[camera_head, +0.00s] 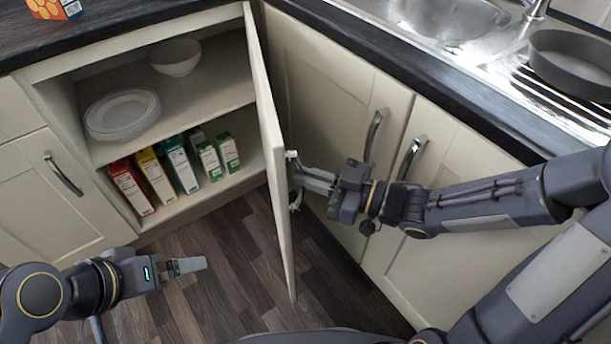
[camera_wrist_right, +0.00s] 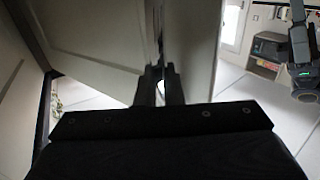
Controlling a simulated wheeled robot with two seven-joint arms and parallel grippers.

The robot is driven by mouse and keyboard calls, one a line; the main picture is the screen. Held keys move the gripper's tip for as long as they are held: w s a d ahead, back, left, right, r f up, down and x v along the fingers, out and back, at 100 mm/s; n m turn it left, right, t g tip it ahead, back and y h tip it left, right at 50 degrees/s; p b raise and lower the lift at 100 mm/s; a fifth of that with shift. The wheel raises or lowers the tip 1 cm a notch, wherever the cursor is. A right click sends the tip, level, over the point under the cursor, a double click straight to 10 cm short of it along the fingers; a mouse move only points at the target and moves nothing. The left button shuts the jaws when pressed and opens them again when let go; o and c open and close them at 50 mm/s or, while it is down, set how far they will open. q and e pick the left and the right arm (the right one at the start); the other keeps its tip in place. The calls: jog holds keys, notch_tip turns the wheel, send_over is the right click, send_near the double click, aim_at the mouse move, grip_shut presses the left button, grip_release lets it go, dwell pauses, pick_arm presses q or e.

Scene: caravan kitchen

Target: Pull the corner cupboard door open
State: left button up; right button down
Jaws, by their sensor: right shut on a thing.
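The corner cupboard door (camera_head: 268,150) is cream and stands swung well out from the cupboard, seen nearly edge-on. The open cupboard (camera_head: 225,75) shows its shelves to the left of the door. My right gripper (camera_head: 300,178) is at the right-hand face of the door, shut on its handle (camera_head: 293,160), which is mostly hidden by the fingers. In the right wrist view, the gripper's fingers (camera_wrist_right: 163,90) reach up against the door panel; the handle is hard to make out. My left gripper (camera_head: 188,266) is over the floor at lower left, away from the door; its finger gap does not show clearly.
A bowl (camera_head: 175,57) and stacked plates (camera_head: 122,113) are on the upper shelf, several cartons (camera_head: 170,168) below. Closed doors with handles (camera_head: 373,135) stand at right, under the sink (camera_head: 450,18) and a pan (camera_head: 573,62). Wooden floor (camera_head: 225,250) is clear left of the door.

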jog(key=shift+w+d+t, duration=0.3)
jog(key=shift+w+d, duration=0.05)
jog(key=shift+w, duration=0.25)
jog(key=c, duration=1.6)
grip_release()
jog(key=shift+w+a, duration=0.1)
jog(key=shift+w, duration=0.1)
jog(key=shift+o, duration=0.2)
jog(key=shift+a, duration=0.1)
jog(key=shift+s, duration=0.15)
jog(key=p+v, duration=0.2)
jog(key=v, duration=0.5)
jog(key=shift+s+d, duration=0.15)
jog(key=shift+d, duration=0.25)
jog(key=shift+r, duration=0.1)
